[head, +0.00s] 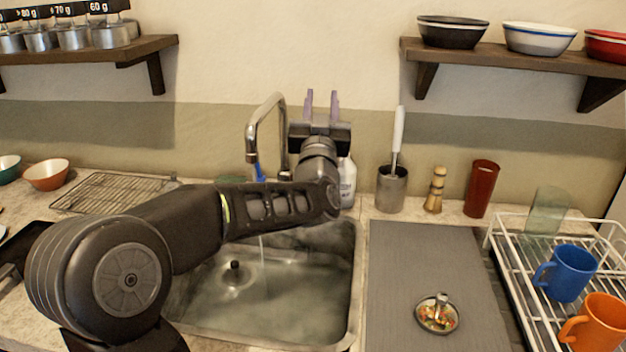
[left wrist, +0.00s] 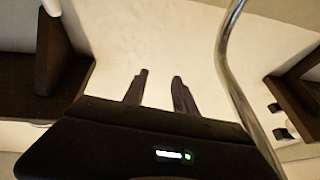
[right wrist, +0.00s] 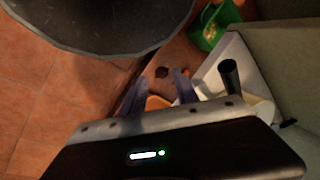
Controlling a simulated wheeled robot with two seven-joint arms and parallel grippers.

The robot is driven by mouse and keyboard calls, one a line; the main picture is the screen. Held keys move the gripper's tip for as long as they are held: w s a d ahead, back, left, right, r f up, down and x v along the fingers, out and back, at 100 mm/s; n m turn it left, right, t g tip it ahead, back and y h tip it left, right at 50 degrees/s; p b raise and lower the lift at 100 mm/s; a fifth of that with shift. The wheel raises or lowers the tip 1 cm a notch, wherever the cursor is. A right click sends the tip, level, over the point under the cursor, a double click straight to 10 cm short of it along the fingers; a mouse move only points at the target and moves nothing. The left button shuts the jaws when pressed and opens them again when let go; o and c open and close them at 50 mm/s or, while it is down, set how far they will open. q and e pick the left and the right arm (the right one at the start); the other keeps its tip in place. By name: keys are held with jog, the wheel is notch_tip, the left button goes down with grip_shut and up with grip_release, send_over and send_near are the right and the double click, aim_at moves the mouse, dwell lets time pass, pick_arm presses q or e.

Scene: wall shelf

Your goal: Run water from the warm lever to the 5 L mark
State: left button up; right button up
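The chrome tap (head: 250,130) rises behind the sink (head: 358,290); its neck also shows in the left wrist view (left wrist: 228,70). A blue lever part (head: 260,172) shows under the spout; a warm lever is not visible, and my left arm covers part of the tap's base. A thin water stream (head: 262,255) falls into the sink, where shallow-looking water lies around a dark plug or drain piece (head: 235,270). I see no 5 L mark. My left gripper (head: 321,98) points up, open and empty, right of the tap. My right gripper (right wrist: 158,88) is open and empty, away from the sink.
Wall shelves (head: 150,45) (head: 480,57) hang left and right. A utensil cup (head: 391,190), pepper mill (head: 435,190) and red tumbler (head: 481,188) stand behind the grey mat (head: 420,260). A white rack (head: 525,300) with mugs is at right. A dark round object (right wrist: 100,25) is near my right gripper.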

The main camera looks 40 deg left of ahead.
pick_arm(q)
notch_tip(320, 180, down, 20)
jog(key=a+n+g+y+b, duration=0.1)
jog(key=a+n+y+b, duration=0.1)
jog(key=b, duration=1.5)
jog(key=shift+s+a+g, duration=0.15)
jog(key=shift+g, duration=0.25)
jog(key=shift+r, duration=0.1)
jog(key=x, duration=0.8)
jog(key=shift+s, duration=0.1)
jog(key=shift+c, duration=0.4)
grip_shut()
